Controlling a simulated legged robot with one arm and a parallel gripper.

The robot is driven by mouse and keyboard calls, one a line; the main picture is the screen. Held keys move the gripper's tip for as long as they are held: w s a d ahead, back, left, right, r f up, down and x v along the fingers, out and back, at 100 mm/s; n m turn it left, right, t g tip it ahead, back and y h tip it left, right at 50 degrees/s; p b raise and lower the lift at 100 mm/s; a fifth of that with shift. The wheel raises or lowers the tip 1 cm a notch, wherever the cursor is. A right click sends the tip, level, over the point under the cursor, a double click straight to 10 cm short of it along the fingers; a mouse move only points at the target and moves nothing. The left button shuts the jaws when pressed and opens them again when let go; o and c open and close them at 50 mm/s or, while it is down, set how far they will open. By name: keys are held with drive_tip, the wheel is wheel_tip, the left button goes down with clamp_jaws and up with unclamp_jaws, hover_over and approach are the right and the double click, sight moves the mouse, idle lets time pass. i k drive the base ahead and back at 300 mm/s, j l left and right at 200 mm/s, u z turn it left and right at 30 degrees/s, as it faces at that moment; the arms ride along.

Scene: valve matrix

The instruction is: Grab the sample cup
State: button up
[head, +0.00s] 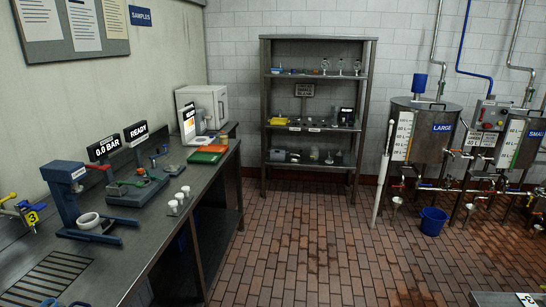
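Three small white cups stand in a row near the front edge of the metal counter (128,262) in the head view, and they look like sample cups. The nearest cup (173,207) is at the lower left of the row, the middle cup (179,198) is just behind it, and the far cup (186,190) is at the upper right. They appear upright, and a small holder under them is too small to make out. My gripper is not in view.
A blue press-like device (68,195), a green-based device (137,187) and display signs stand behind and left of the cups. Green and orange trays (213,149) lie farther back. A shelf rack (263,110), tanks (418,135) and a blue bucket (433,221) stand beyond open brick floor.

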sight(224, 139)
drive_tip(key=i+u, duration=0.15)
drive_tip(key=i, duration=1.6)
drive_tip(key=i+u, duration=0.1)
drive_tip(key=i, duration=0.5)
drive_tip(key=i+l+u, duration=0.1)
drive_tip(key=i, duration=0.5)
drive_tip(key=i+l+u, duration=0.15)
drive_tip(key=i, duration=0.4)
drive_tip(key=i+j+u, duration=0.2)
drive_tip(key=i, duration=0.25)
drive_tip(key=i+j+u, duration=0.2)
drive_tip(key=i, duration=0.25)
